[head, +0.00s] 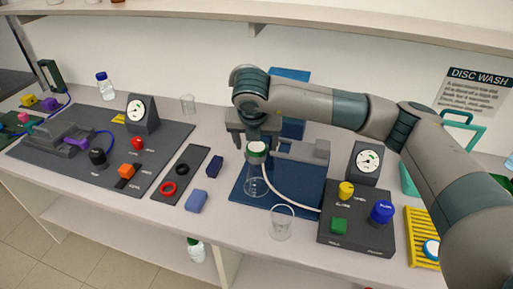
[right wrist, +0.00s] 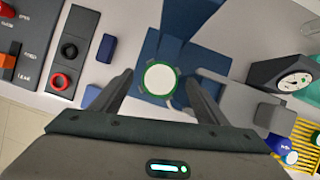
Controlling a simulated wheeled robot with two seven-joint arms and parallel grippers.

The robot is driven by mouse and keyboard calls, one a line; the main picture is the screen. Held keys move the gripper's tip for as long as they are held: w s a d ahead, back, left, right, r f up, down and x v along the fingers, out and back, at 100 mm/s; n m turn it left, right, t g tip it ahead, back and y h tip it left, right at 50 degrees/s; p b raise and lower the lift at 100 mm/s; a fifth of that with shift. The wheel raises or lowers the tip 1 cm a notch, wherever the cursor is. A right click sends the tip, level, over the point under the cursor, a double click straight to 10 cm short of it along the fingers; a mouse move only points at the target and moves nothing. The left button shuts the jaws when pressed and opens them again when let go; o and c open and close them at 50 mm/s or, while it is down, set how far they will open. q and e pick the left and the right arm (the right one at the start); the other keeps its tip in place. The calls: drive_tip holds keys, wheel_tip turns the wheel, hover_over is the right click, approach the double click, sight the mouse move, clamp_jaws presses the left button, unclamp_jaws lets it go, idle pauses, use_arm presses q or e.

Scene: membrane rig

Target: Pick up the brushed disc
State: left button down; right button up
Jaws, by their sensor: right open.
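A pale round disc with a green rim (head: 257,148) sits on a holder above a clear flask on the blue base (head: 238,189). In the right wrist view the disc (right wrist: 160,79) shows face up, between and just beyond my fingertips. I cannot tell whether it is the brushed one. My right gripper (head: 254,137) is open over it; in the right wrist view the fingers (right wrist: 160,88) stand apart on either side, with nothing held. Another white disc with a blue rim (head: 431,249) is at the yellow rack (head: 415,235). My left gripper is not in view.
A grey control box (head: 357,238) with yellow, green and blue knobs stands to the right, with a dial gauge (head: 368,160) behind it. An empty beaker (head: 281,223) stands near the front edge. Blue blocks (head: 197,201) and a dark panel with rings (head: 180,175) lie left.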

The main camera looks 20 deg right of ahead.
sight(258, 149)
drive_tip(key=c, duration=1.1)
drive_tip(key=shift+r, duration=0.1)
drive_tip(key=shift+r+b, duration=0.75)
drive_tip(key=shift+b, duration=0.1)
wheel_tip(258, 149, up, 2)
drive_tip(key=shift+s+d+r+b, duration=0.1)
drive_tip(key=shift+d+r+b, duration=0.05)
drive_tip(key=shift+b, duration=0.7)
drive_tip(key=shift+s+d+r+b, duration=0.75)
drive_tip(key=shift+s+d+r, duration=0.5)
drive_tip(key=shift+d, duration=0.15)
drive_tip(key=shift+s+d+r+b, duration=0.7)
drive_tip(key=shift+s+d+r, duration=0.4)
drive_tip(key=shift+s+d, duration=0.25)
drive_tip(key=shift+s+d+r+b, duration=0.75)
drive_tip(key=shift+s+d+r, duration=0.45)
drive_tip(key=shift+d, duration=0.25)
